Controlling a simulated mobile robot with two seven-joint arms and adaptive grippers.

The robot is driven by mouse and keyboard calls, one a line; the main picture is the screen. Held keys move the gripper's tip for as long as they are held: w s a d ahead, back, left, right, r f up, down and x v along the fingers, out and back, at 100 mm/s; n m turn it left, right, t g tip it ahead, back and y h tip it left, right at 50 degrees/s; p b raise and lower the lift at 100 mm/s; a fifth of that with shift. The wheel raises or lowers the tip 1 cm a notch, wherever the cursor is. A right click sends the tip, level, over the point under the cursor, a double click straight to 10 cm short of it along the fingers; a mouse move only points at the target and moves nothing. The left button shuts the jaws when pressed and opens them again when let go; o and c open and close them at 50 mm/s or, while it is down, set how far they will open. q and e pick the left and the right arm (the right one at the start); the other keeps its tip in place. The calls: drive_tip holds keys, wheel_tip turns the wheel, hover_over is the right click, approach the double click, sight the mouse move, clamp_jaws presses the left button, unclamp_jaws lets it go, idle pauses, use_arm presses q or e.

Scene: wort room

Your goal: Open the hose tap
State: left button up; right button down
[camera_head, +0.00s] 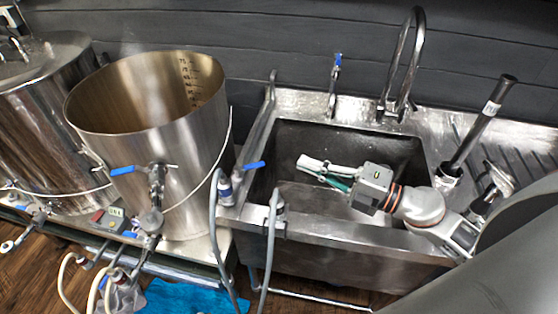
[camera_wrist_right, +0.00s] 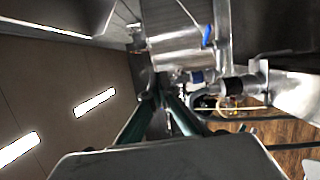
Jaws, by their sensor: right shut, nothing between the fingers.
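A tap with a blue lever (camera_head: 255,165) stands at the left edge of the steel sink (camera_head: 330,232), by a grey hose (camera_head: 213,240) that hangs down the front. Its lever points out to the right. My right gripper (camera_head: 303,163) reaches in from the right, over the sink basin. It is shut and empty, apart from the blue lever, with its fingertips to the right of it. In the right wrist view, the fingertips (camera_wrist_right: 158,92) point toward metal fittings and a blue part (camera_wrist_right: 197,77). My left gripper is out of view.
A large open steel pot (camera_head: 150,120) with another blue-levered valve (camera_head: 123,170) stands left of the sink. A curved faucet (camera_head: 400,65) and a small blue-handled tap (camera_head: 337,62) rise at the back. A black-handled tool (camera_head: 478,125) leans at the right.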

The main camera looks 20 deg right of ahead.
drive_tip(key=f+b, duration=0.2)
drive_tip(key=f, duration=0.1)
drive_tip(key=f+b, duration=0.3)
drive_tip(key=f, duration=0.1)
drive_tip(key=a+f+b, duration=0.1)
drive_tip(key=f+b, duration=0.1)
drive_tip(key=f, duration=0.1)
drive_tip(key=shift+s+f, duration=0.2)
drive_tip(key=shift+s, duration=0.2)
drive_tip(key=shift+w+d+f+b, duration=0.15)
drive_tip(key=shift+d+f+b, duration=0.1)
drive_tip(key=shift+f+b, duration=0.5)
drive_tip(key=shift+a, duration=0.1)
drive_tip(key=p, duration=0.3)
approach(254, 168)
drive_tip(key=s+a+x, duration=0.1)
drive_tip(key=x, duration=0.4)
drive_tip(key=shift+w+d+r, duration=0.1)
drive_tip(key=shift+w+d, duration=0.1)
drive_tip(key=shift+w, duration=0.55)
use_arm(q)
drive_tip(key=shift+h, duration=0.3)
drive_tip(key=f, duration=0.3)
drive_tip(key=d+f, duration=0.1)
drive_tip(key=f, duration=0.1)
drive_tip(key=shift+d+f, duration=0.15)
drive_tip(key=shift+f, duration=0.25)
